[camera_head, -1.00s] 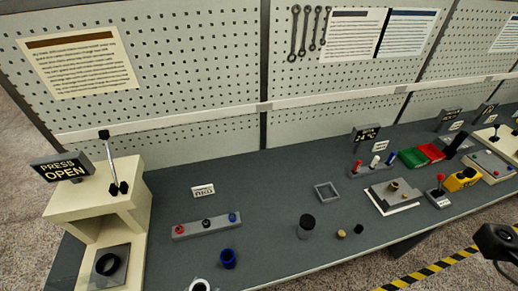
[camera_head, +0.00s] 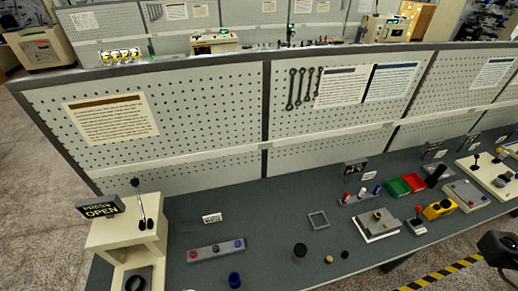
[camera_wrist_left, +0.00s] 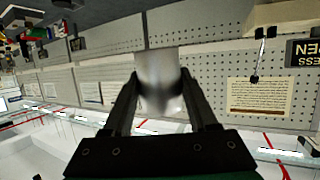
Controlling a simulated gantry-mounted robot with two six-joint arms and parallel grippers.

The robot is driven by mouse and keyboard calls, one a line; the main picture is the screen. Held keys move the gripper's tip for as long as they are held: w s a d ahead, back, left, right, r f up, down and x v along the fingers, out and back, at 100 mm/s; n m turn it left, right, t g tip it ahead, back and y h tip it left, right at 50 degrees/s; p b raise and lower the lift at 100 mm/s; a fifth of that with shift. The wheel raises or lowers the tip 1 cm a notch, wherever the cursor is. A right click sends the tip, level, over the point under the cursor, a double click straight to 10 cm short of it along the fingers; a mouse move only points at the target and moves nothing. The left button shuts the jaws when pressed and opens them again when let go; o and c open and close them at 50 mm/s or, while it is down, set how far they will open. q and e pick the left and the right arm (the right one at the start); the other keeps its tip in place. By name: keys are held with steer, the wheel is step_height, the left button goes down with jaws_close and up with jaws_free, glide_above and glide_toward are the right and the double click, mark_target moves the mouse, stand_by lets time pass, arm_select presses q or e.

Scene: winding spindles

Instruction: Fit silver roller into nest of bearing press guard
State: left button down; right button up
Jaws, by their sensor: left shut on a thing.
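My left gripper (camera_wrist_left: 160,92) is shut on the silver roller (camera_wrist_left: 158,68), a smooth shiny cylinder between its two black fingers in the left wrist view. Neither shows in the head view. The cream bearing press (camera_head: 118,235) stands at the left end of the bench in the head view, under a sign reading PRESS OPEN (camera_head: 99,209), with its lever (camera_head: 139,203) upright. A dark round nest (camera_head: 136,283) shows low in the press opening, cut by the frame's lower edge. The roller is held clear of everything visible in the wrist view.
Red and green trays (camera_head: 405,184) are farther right. A pegboard wall (camera_head: 195,110) stands behind.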

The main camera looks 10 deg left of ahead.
arm_select(q)
steer(key=shift+r, duration=0.1)
stand_by(0.5)
steer(key=shift+s, duration=0.15)
steer(key=shift+s+d+f+m+h, duration=0.3)
steer(key=shift+d+f+m+h, duration=0.35)
steer(key=shift+d+m+h, duration=0.3)
step_height(320, 180, down, 16)
steer(key=s+a+b, duration=0.2)
steer(key=b, duration=1.9)
steer(key=shift+s+a+f+h+b, duration=0.15)
steer(key=shift+s+a+h+b, duration=0.1)
steer(key=shift+a+h+b, duration=0.1)
steer(key=shift+w, duration=0.1)
